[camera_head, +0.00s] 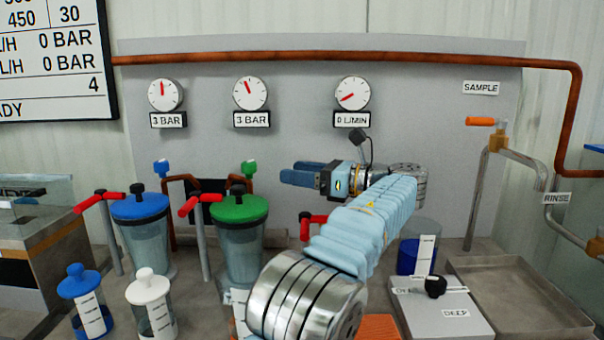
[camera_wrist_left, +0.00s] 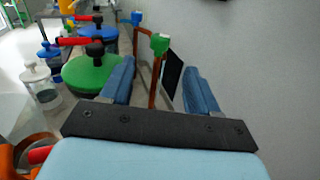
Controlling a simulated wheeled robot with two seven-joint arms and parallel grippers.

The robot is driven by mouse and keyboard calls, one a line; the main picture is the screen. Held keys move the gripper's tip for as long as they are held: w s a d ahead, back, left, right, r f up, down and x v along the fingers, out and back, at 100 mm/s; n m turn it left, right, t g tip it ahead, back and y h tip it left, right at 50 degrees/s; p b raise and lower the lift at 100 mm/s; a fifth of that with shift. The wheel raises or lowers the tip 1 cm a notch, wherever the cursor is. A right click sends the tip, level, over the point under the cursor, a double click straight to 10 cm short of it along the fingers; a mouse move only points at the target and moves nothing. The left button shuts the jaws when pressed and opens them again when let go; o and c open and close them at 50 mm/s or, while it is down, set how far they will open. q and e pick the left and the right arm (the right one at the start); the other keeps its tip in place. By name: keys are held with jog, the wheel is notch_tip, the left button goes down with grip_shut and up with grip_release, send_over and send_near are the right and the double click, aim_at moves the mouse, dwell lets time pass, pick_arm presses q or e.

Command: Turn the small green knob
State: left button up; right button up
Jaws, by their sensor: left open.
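The small green knob (camera_head: 249,169) sits on top of a copper pipe behind the green-lidded canister (camera_head: 240,220). In the left wrist view the green knob (camera_wrist_left: 159,44) shows just beyond and between the fingertips. My left gripper (camera_head: 288,172) reaches in with its blue fingers pointing left, to the right of the knob and at about its height. In the left wrist view its fingers (camera_wrist_left: 157,72) are apart with nothing between them; the knob looks clear of both. My right gripper is not in view.
A blue knob (camera_head: 161,168) stands on another pipe to the left, behind the blue-lidded canister (camera_head: 140,222). Red-handled taps (camera_head: 187,206) stand beside the canisters. The grey panel (camera_head: 300,110) with gauges rises behind. A metal tray (camera_head: 515,290) lies at the right.

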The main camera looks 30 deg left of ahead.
pick_arm(q)
jog(key=m+t+b, duration=0.4)
jog(key=t+b, duration=0.2)
jog(key=b, duration=0.2)
send_near(254, 166)
jog(key=a, duration=0.6)
jog(key=w+a, duration=0.1)
jog(key=a, duration=0.3)
jog(key=shift+w, duration=0.1)
